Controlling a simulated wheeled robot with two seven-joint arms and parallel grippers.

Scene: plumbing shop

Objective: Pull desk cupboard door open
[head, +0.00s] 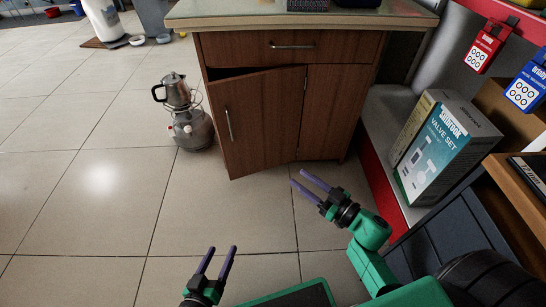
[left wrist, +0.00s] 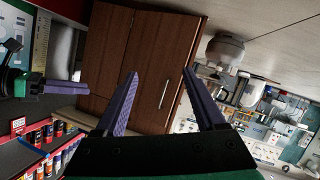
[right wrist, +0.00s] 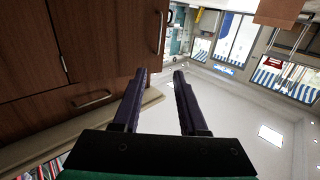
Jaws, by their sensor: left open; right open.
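The wooden desk (head: 336,107) stands in the upper middle of the head view. Its cupboard door (head: 260,125) is ajar, with a dark gap along its top left and the hinge on its right. The door's upright metal handle (head: 228,124) is near its left edge; it also shows in the left wrist view (left wrist: 164,95) and the right wrist view (right wrist: 160,33). My left gripper (head: 217,262) is open and empty, well in front of the desk. My right gripper (head: 308,180) is open and empty, near the desk's front, right of the door. Neither touches the handle.
A drawer with a handle (head: 292,46) is above the door. A metal kettle (head: 175,92) on a round metal vessel (head: 192,129) stands left of the desk. A valve set box (head: 443,146) sits on a low shelf at right. The tiled floor (head: 95,190) at left is clear.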

